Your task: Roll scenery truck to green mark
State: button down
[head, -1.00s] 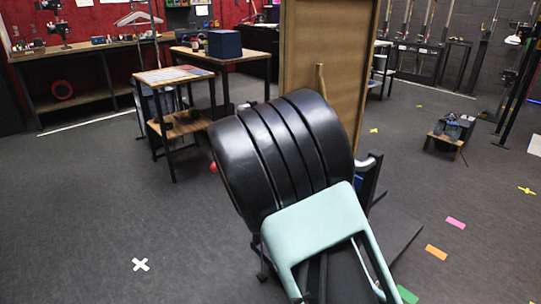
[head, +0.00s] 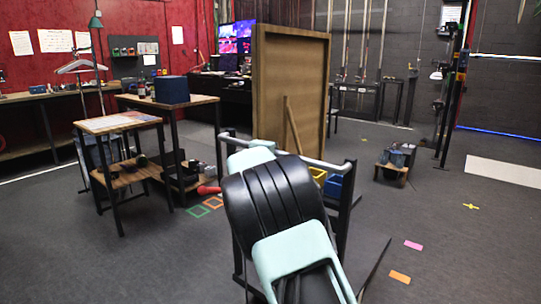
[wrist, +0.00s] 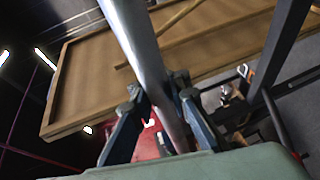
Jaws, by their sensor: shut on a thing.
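The scenery truck has a dark frame (head: 343,215) with a grey push bar (head: 312,160), and a tall wooden panel (head: 280,75) stands at its far side. In the wrist view, the fingers of my gripper (wrist: 158,92) are closed around the grey bar (wrist: 140,40), with the wooden panel (wrist: 90,75) beyond. In the head view my arm hides the gripper and part of the truck. A green square outline (head: 196,211) lies on the floor left of the truck, beside an orange one (head: 213,202).
Two wooden tables (head: 120,122) stand left of the truck, the rear one carrying a blue box (head: 172,90). A low stand (head: 392,170) is at the right. Pink (head: 413,245) and orange (head: 400,277) floor marks lie on open floor right of the truck.

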jog(key=shift+d+r, duration=0.35)
jog(key=shift+d, duration=0.1)
jog(key=c, duration=2)
grip_release()
jog(key=shift+o, duration=0.9)
jog(key=shift+a+f, duration=0.1)
jog(key=shift+a, duration=0.1)
jog(key=shift+s, duration=0.1)
jog(key=v, duration=1.2)
